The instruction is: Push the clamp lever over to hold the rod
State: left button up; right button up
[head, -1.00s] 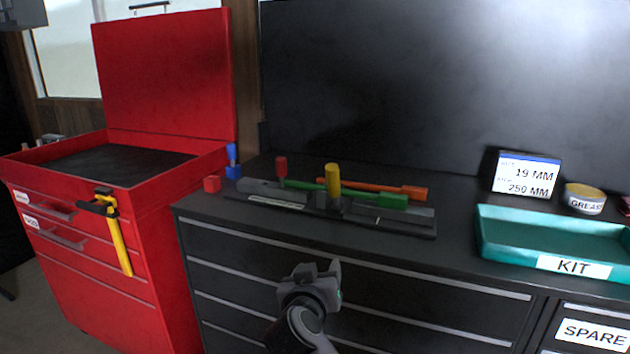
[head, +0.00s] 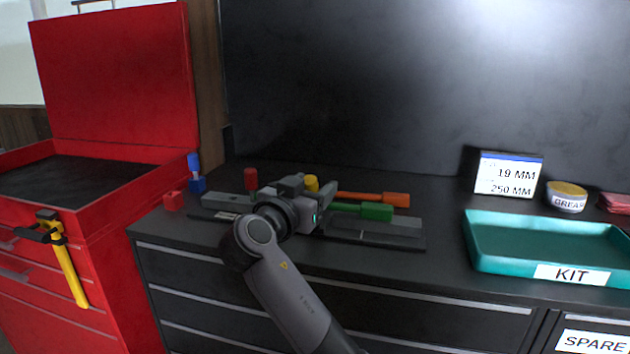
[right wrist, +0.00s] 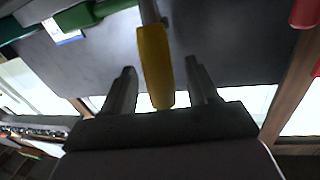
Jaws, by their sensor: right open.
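The clamp lever has a yellow handle (head: 312,183), mostly hidden behind my right gripper (head: 300,190) in the head view. In the right wrist view the yellow handle (right wrist: 155,62) lies between the two spread fingers of my right gripper (right wrist: 160,70), with gaps on both sides. The gripper is open; I see no contact. The green rod (head: 362,209), with a thicker green end, lies along the dark grey fixture (head: 390,226). Its left part is hidden behind my right gripper. The clamp's base is also hidden. My left gripper is not in view.
An orange-ended tool (head: 385,198) lies behind the green rod. A red knob (head: 250,178) stands left of my gripper. The teal kit tray (head: 480,262) is at right.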

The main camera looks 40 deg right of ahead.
jog(key=shift+x, duration=0.75)
grip_shut()
jog(key=shift+w, duration=0.1)
